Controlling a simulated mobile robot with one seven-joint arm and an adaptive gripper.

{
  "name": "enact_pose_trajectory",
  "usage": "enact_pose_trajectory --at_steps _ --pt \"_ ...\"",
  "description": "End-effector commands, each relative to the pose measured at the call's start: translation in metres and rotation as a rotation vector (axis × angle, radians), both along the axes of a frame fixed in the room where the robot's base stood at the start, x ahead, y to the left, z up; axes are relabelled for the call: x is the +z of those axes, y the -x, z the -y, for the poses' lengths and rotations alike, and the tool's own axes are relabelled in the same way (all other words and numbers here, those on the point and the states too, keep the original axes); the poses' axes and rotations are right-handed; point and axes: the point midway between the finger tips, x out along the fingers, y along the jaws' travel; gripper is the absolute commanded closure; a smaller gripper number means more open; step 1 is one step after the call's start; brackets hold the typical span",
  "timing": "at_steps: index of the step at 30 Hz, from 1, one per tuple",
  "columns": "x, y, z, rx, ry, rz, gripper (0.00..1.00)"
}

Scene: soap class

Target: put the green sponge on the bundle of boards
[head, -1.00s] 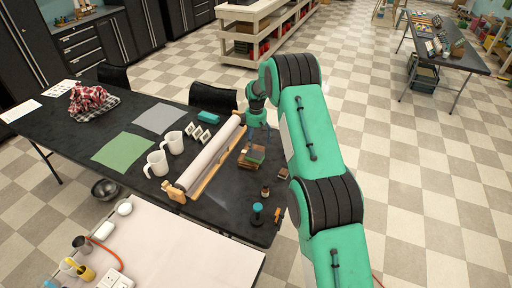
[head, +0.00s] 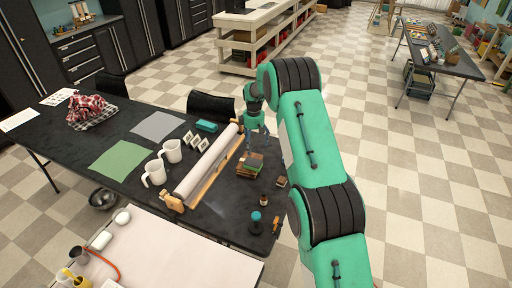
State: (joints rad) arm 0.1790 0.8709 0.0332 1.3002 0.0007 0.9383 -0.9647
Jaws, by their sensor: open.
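The bundle of boards (head: 246,171) is a small brown stack on the dark table, right of the long white roll. A small dark green block (head: 255,160), which looks like the green sponge, lies on top of the stack. My gripper (head: 259,139) is open and points down just behind and above the stack. It looks apart from the green block, though the fingertips are small and the exact gap cannot be told. No held object shows between the fingers.
The white roll on its wooden stand (head: 209,162) lies close left of the stack. A teal block (head: 206,126), two white mugs (head: 154,172) and a green sheet (head: 118,160) are further left. Small bottles (head: 255,220) stand in front. A black chair (head: 210,103) stands behind the table.

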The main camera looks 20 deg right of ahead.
Motion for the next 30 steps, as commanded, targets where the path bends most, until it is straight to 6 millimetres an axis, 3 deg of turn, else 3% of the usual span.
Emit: enact_pose_trajectory --at_steps 5,10,20,30 --pt "0.01 0.002 -0.002 -0.006 0.001 0.006 0.14" --pt "0.04 0.01 -0.009 -0.03 0.004 0.022 0.14" --pt "0.138 0.049 -0.033 -0.116 0.007 0.078 0.14" --pt "0.231 0.109 -0.059 -0.216 0.003 0.14 0.14"
